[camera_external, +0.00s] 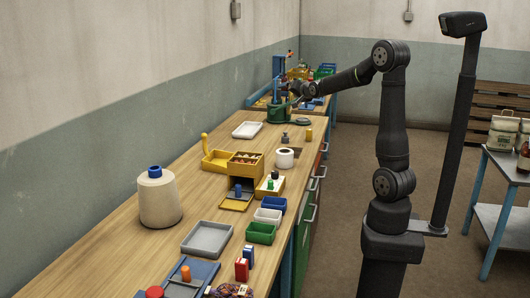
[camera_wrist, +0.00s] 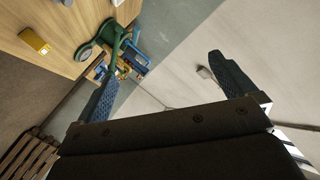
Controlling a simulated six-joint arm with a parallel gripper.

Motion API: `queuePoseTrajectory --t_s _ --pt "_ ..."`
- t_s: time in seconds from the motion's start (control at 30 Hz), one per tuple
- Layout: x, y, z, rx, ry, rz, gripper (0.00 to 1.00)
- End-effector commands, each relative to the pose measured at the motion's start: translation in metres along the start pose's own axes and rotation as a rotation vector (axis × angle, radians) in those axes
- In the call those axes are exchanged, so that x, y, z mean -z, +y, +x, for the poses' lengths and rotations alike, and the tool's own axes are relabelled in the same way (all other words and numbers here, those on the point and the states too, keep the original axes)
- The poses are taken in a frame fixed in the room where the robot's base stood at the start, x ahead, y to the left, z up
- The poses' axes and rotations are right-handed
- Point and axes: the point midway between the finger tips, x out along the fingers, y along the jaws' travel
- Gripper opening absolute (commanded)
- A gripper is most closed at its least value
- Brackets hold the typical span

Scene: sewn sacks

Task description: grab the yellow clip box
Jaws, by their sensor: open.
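A yellow box with small reddish and pale pieces in its top (camera_external: 245,166) stands on the wooden bench in the external view, in the middle of the bench; it looks like the clip box, though I cannot make out the pieces. My gripper (camera_external: 298,92) is well beyond it, above the far end of the bench, partly hard to tell from the dark tools there. In the wrist view my gripper (camera_wrist: 163,68) is open, with two blue-grey fingers wide apart and nothing between them. A small yellow block or cylinder (camera_wrist: 34,40) shows at the wrist view's upper left.
A yellow tray with an upright handle (camera_external: 214,160) is left of the box. A white roll (camera_external: 284,158) is right of it. A large cream cone (camera_external: 159,200) stands nearer. A green-based tool (camera_external: 284,112) is at the far end. Several trays and bins fill the near bench.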

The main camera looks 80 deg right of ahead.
Motion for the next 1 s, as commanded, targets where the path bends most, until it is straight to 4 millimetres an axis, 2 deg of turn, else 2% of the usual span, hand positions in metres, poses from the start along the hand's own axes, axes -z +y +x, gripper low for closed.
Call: queuePoseTrajectory --t_s 0.17,0.4,0.73,0.87,1.0 --pt "0.0 0.0 0.0 0.0 0.0 0.0 1.0" --pt "0.0 0.0 0.0 0.0 0.0 0.0 0.55" --pt "0.001 0.003 0.005 -0.014 -0.01 -0.002 0.55" --pt "0.004 0.016 0.029 -0.089 -0.065 -0.011 0.55" --pt "0.01 0.046 0.068 -0.242 -0.169 -0.024 0.55"
